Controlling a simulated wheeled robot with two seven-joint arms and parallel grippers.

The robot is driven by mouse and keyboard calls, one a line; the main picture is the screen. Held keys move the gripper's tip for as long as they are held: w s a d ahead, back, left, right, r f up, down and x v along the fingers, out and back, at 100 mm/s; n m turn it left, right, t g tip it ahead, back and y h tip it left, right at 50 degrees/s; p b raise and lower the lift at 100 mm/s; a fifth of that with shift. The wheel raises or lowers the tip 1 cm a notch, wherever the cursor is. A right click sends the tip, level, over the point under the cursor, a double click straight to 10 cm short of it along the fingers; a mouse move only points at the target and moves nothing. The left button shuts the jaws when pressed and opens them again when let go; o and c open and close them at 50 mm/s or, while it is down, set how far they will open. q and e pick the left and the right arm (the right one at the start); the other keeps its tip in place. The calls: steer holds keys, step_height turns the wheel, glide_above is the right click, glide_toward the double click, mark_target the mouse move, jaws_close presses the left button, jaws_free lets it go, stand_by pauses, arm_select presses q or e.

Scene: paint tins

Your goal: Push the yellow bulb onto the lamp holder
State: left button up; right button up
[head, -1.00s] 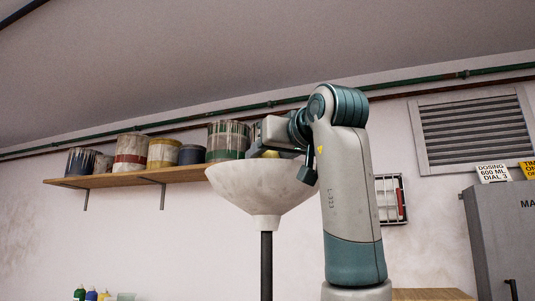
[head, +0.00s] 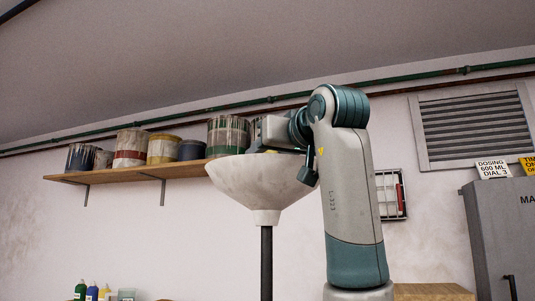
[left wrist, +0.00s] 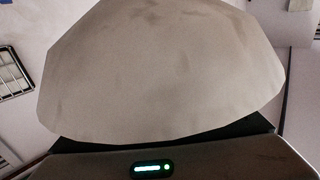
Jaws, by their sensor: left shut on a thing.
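A pale, stained, bowl-shaped lamp shade (head: 262,185), open upward, stands on a dark pole (head: 266,262). My left gripper (head: 268,147) reaches over its rim from the right, with its fingers hidden inside the bowl. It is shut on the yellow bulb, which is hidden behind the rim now. The lamp holder is also hidden. In the left wrist view the shade (left wrist: 165,75) fills most of the picture, above my gripper's dark body with a green light; neither fingers nor bulb show there. My right gripper is not in view.
A wooden shelf (head: 180,171) with several paint tins (head: 162,149) runs behind the shade on the left. A grey cabinet (head: 505,235) stands at the right. Small bottles (head: 92,293) show at the bottom left. Open space surrounds the pole.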

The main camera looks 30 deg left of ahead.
arm_select(q)
steer(key=shift+f, duration=0.15)
steer(key=o, duration=1)
steer(key=shift+c, duration=0.2)
steer(key=shift+d, duration=0.1)
steer(key=shift+s+d+f+b, duration=0.1)
steer(key=shift+s+d+b, duration=0.3)
steer(key=shift+d, duration=0.15)
steer(key=b+v, duration=0.5)
steer(key=v, duration=1.1)
steer(key=shift+a, duration=0.1)
